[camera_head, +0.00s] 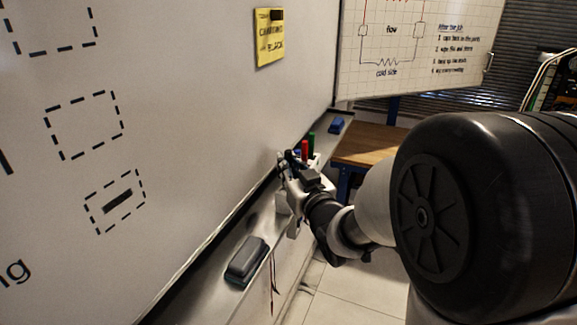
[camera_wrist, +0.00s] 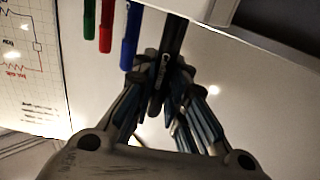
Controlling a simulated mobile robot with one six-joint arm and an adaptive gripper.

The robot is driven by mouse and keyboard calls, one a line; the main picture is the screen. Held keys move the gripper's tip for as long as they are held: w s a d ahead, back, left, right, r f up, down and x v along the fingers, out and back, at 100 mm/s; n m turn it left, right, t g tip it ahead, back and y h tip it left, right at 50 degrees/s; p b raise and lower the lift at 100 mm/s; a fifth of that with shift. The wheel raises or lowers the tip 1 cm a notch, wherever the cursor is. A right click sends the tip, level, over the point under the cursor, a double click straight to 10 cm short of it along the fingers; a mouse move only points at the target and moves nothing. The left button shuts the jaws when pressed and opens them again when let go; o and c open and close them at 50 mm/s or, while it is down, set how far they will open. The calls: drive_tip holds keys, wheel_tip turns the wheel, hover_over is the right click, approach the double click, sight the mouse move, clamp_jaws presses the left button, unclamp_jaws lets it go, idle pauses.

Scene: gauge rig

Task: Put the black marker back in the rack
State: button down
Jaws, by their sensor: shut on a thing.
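The black marker (camera_wrist: 174,38) is between my gripper's fingers (camera_wrist: 163,78) in the wrist view, its far end running out of the top of the picture. A blue marker (camera_wrist: 131,38) is close beside it, then a red marker (camera_wrist: 107,25) and a green marker (camera_wrist: 89,18). In the head view my gripper (camera_head: 286,167) is at the whiteboard's tray, just in front of the red marker (camera_head: 304,149) and green marker (camera_head: 311,140), which stand upright. The rack is mostly hidden by my gripper, so I cannot tell whether the black marker sits in it.
A dark eraser (camera_head: 246,260) lies on the tray (camera_head: 211,288) nearer to me. A blue eraser (camera_head: 336,125) lies at its far end. The whiteboard (camera_head: 190,120) rises close on the left, with a yellow note (camera_head: 269,37). A wooden bench (camera_head: 365,145) stands beyond.

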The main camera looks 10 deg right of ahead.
drive_tip(key=c, duration=1.5)
unclamp_jaws()
drive_tip(key=shift+c, duration=0.2)
drive_tip(key=o, duration=0.6)
drive_tip(key=shift+r+p, duration=2.9)
drive_tip(key=shift+r, duration=2.15)
drive_tip(key=shift+s, duration=0.1)
